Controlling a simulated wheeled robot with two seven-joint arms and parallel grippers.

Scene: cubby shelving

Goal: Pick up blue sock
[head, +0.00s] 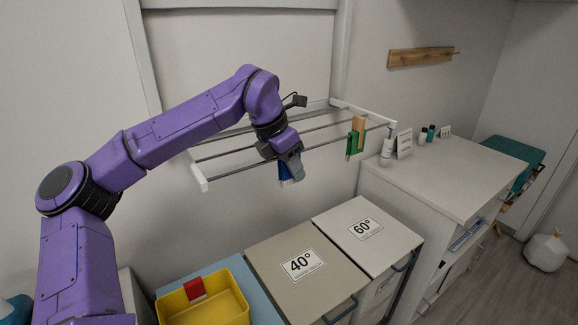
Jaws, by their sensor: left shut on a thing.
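My left gripper (292,160) is at the wall-mounted drying rack (230,153), above the lidded bins. It is shut on the blue sock (284,171), which hangs below the fingers at the rack's front bar. Part of the sock is hidden behind the gripper. I cannot tell whether the sock still touches the rack. My right gripper is not in view.
A green cloth (353,145) hangs at the rack's right end. A yellow bin (215,305) holding a red item (195,289) stands below. Lidded bins marked 40° (272,262) and 60° (388,235) stand beside it. A white cabinet (450,170) with small bottles is at right.

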